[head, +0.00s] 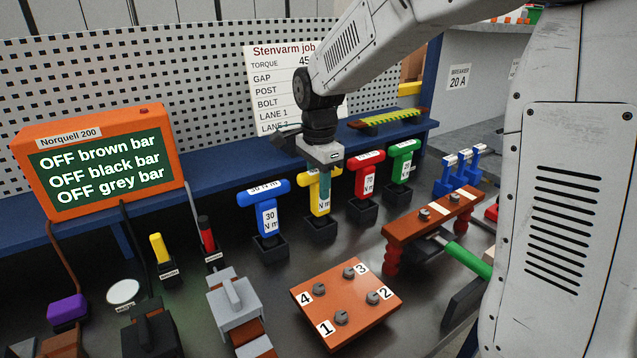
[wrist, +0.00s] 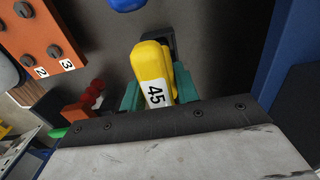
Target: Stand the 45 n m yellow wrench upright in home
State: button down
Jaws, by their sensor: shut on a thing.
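The yellow 45 N m wrench (head: 319,203) stands upright in the back row in the head view, its lower end at a black square holder (head: 320,228). Whether it is fully seated cannot be told. My gripper (head: 324,187) comes down from above with its teal fingers around the wrench's upper part. In the wrist view the yellow wrench (wrist: 152,70) with its "45" label lies between the two teal fingers of my gripper (wrist: 157,92), which is shut on it. Part of the black holder (wrist: 176,45) shows behind it.
A blue 30 N m wrench (head: 268,212) stands close left, red (head: 366,178) and green (head: 402,163) wrenches close right, each in a black holder. An orange plate with numbered bolts (head: 345,300) lies in front. A blue shelf (head: 225,168) runs behind.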

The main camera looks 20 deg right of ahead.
jog(key=c, duration=1)
grip_release()
jog(key=shift+o, duration=0.2)
notch_tip(320, 180, up, 8)
jog(key=shift+f, duration=0.1)
jog(key=s+d+f+n, duration=0.1)
jog(key=s+n, duration=0.7)
jog(key=s, duration=0.7)
jog(key=s+d+f+n+t, duration=0.1)
jog(key=s+n, duration=0.6)
jog(key=s, duration=0.8)
jog(key=shift+d+f+n, duration=0.15)
jog(key=shift+d+n, duration=0.25)
jog(key=shift+d, duration=0.35)
